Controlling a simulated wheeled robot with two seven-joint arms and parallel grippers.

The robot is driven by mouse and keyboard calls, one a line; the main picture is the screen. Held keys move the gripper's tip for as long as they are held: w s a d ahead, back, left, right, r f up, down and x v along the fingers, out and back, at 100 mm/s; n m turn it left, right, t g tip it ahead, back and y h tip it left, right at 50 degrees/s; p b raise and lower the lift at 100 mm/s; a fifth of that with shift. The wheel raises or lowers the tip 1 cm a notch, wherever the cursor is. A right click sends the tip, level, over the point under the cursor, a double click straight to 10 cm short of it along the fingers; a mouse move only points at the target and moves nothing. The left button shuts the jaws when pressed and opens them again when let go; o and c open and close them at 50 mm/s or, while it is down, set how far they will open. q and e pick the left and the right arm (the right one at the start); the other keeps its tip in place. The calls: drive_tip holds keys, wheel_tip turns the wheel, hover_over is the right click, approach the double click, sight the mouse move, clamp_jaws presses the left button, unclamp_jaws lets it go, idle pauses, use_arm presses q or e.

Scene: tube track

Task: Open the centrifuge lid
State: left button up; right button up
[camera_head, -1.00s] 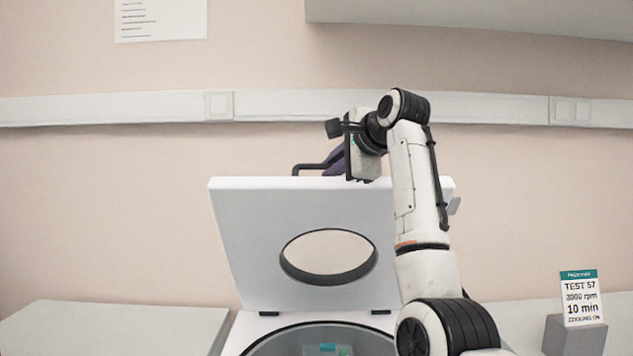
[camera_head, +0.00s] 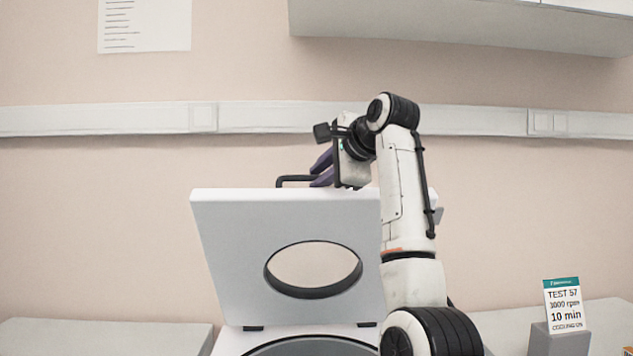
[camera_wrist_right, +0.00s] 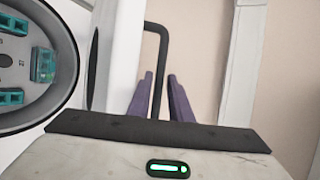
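The white centrifuge lid (camera_head: 235,240) stands raised, nearly upright, hinged at the rear of the centrifuge (camera_head: 228,343). It has an oval window with a dark rim. A black bar handle (camera_head: 293,180) sits at its top edge and also shows in the right wrist view (camera_wrist_right: 156,28). My right gripper (camera_head: 319,168) is at the handle. In the right wrist view its purple fingers (camera_wrist_right: 160,88) are apart, one on each side of the bar, with a small gap. The lid's far side is hidden. My left gripper is out of view.
The open bowl with teal tube holders (camera_wrist_right: 43,66) shows in the right wrist view. A card reading "TEST 57" (camera_head: 563,305) stands in a grey block (camera_head: 560,341) at the right. A wall rail (camera_head: 260,117) runs behind the lid. A grey cabinet (camera_head: 450,22) hangs above.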

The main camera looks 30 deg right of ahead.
drive_tip(key=b+v, duration=0.2)
drive_tip(key=v, duration=0.6)
drive_tip(key=shift+s, duration=0.3)
